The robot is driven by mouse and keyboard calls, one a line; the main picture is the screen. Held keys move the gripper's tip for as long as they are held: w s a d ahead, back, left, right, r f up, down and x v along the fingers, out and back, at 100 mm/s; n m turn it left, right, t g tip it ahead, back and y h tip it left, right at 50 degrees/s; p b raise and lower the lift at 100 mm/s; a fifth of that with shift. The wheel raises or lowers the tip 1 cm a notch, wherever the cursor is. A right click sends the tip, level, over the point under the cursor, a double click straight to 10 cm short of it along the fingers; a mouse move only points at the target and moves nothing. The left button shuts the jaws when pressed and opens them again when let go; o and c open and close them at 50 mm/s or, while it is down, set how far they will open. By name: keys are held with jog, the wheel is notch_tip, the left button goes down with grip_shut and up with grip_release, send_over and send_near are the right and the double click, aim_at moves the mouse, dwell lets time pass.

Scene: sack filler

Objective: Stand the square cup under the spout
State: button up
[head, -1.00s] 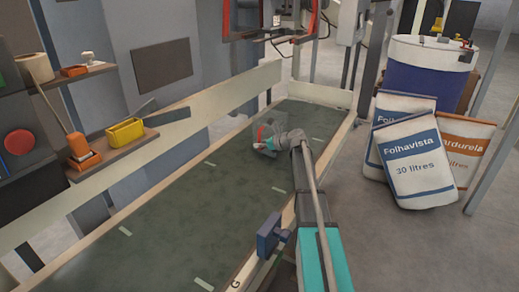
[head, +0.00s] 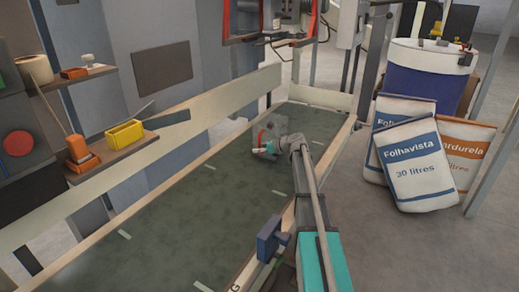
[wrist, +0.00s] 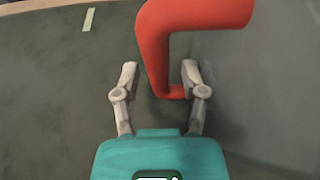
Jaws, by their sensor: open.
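The square cup (head: 254,131) looks clear and grey with a red handle. It stands on the dark green belt near its far end. My gripper (head: 267,147) is at the cup, on its handle side. In the wrist view the thick red handle (wrist: 153,50) passes between the two open fingers of my gripper (wrist: 160,78), with gaps showing on both sides. The cup's see-through wall fills the right of that view. A red-framed machine part (head: 272,22) hangs above the far end of the belt; I cannot make out the spout's mouth.
Pale boards edge the belt (head: 165,225). A shelf with a yellow bin (head: 125,134) is at the left. A blue drum (head: 425,75) and filled sacks (head: 415,165) stand on the floor at the right. The near belt is clear.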

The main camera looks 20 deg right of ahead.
jog(key=shift+r, duration=0.2)
jog(key=p+v, duration=0.5)
jog(key=v, duration=0.7)
